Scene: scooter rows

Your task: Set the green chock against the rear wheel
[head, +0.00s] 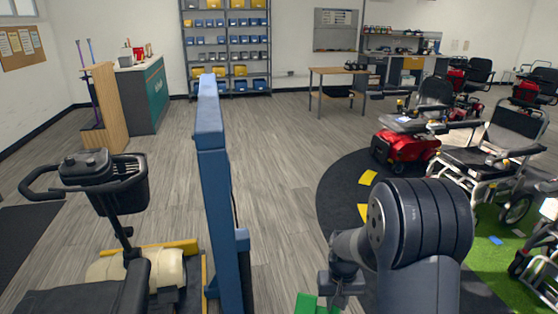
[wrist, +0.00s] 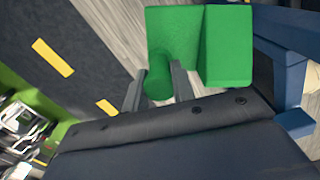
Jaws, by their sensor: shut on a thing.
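My gripper (wrist: 158,86) is shut on the round green handle of the green chock (wrist: 226,45), in the upper middle of the wrist view. In the head view only a small part of the chock (head: 305,304) shows at the bottom edge, beside the dark gripper. A scooter with a cream body (head: 165,268), black seat and front basket stands at the lower left of the head view, beyond the blue post from my gripper. I cannot make out its rear wheel in either view. The chock appears held clear of the floor.
A tall blue post (head: 213,165) stands between my arm and the scooter; its blue frame (wrist: 290,30) is close right of the chock in the wrist view. A red scooter (head: 405,148) and a wheelchair (head: 490,155) stand right. The wooden floor ahead is clear.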

